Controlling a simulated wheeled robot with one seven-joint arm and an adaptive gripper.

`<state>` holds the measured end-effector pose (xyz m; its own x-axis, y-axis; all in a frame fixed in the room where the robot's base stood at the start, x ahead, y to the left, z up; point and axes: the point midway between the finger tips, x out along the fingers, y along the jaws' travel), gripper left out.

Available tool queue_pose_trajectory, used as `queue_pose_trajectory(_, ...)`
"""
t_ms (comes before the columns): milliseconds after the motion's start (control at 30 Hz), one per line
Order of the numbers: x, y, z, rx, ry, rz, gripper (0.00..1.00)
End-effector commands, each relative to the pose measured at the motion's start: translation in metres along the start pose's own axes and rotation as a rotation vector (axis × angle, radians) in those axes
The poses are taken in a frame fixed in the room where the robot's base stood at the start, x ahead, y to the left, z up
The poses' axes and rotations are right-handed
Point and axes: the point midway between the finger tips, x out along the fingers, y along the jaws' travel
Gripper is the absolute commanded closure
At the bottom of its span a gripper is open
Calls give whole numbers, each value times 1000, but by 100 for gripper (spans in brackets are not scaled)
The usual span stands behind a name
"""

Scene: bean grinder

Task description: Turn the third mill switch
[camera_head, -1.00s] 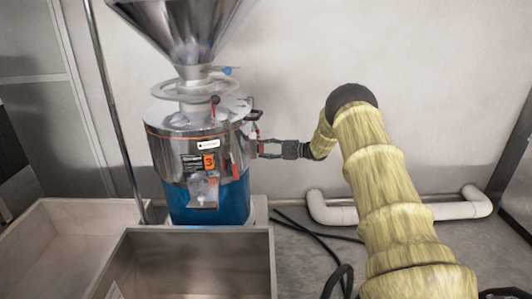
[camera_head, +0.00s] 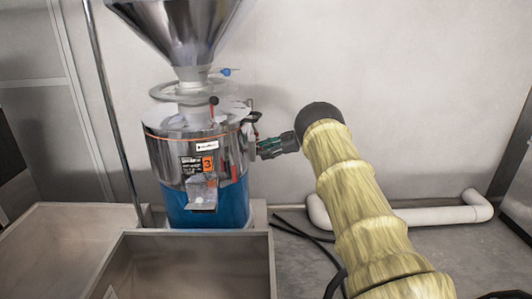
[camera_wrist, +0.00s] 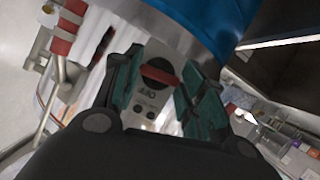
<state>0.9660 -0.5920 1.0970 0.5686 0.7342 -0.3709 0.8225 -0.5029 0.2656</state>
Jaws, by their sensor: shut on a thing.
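The third mill (camera_head: 185,155) has a steel drum, a blue base and an orange label with a 3. My gripper (camera_head: 264,151) is at the right side of its drum in the head view. In the wrist view, a red switch knob (camera_wrist: 160,75) sits on a grey panel (camera_wrist: 143,100) with small buttons. My gripper's two green-and-black fingers (camera_wrist: 163,72) lie on either side of the knob, shut on it. The blue base also shows in the wrist view (camera_wrist: 205,22). The switch itself is hidden by my gripper in the head view.
A red-tipped lever (camera_wrist: 65,38) is left of my fingers in the wrist view. Two open bins stand in front of the mill, one at left (camera_head: 70,215) and one at centre (camera_head: 190,236). A white pipe (camera_head: 430,215) and dark cables lie on the floor at right.

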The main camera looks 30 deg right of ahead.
Motion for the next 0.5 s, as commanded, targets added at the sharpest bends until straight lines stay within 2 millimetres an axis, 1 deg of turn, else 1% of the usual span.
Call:
queue_pose_trajectory(33,-1,-2,7,37,-6,-17,83)
queue_pose_trajectory(300,-2,0,6,185,-5,-76,83)
queue_pose_trajectory(500,-2,1,5,244,-3,-99,83)
